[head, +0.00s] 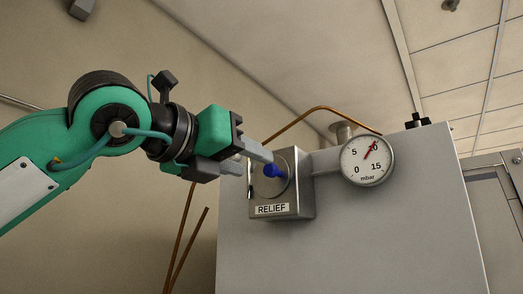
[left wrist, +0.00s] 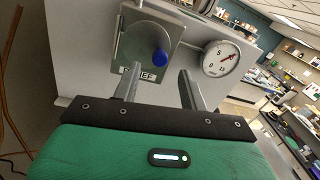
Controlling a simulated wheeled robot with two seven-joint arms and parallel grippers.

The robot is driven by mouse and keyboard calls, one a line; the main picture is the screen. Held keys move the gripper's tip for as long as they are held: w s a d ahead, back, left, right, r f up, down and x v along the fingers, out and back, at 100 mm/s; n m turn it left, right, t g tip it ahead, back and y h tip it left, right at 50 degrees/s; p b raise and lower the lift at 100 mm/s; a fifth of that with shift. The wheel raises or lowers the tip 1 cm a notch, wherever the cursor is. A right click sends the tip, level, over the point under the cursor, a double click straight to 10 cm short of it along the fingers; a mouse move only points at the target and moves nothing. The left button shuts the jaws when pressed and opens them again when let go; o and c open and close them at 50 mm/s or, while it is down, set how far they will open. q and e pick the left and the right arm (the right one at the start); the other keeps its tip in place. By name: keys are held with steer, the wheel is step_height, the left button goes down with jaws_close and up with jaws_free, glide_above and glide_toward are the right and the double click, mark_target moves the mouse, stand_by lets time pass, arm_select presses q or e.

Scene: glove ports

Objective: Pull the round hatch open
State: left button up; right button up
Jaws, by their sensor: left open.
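The round hatch (head: 268,186) is a grey disc on the front of a small metal box labelled RELIEF. It looks closed. A blue knob (head: 274,171) sticks out from it. In the left wrist view the hatch (left wrist: 142,42) is at the top, with the blue knob (left wrist: 160,57) at its lower right. My left gripper (head: 250,161) is open and empty, in front of the hatch. In the left wrist view the knob appears between its two fingers (left wrist: 160,70), just beyond the tips. I cannot tell whether a finger touches it. My right gripper is not in view.
The RELIEF box (head: 306,187) is mounted on a large grey cabinet (head: 390,240). A round mbar gauge (head: 367,160) is on a pipe to its right. Copper tubes (head: 187,235) run at the left and above. The wrist view shows shelves and benches farther off.

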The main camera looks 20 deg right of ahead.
mark_target(267, 169)
arm_select(q)
steer(key=shift+p+x, duration=0.75)
steer(key=shift+x, duration=1.35)
steer(key=shift+a, duration=0.1)
jaws_close()
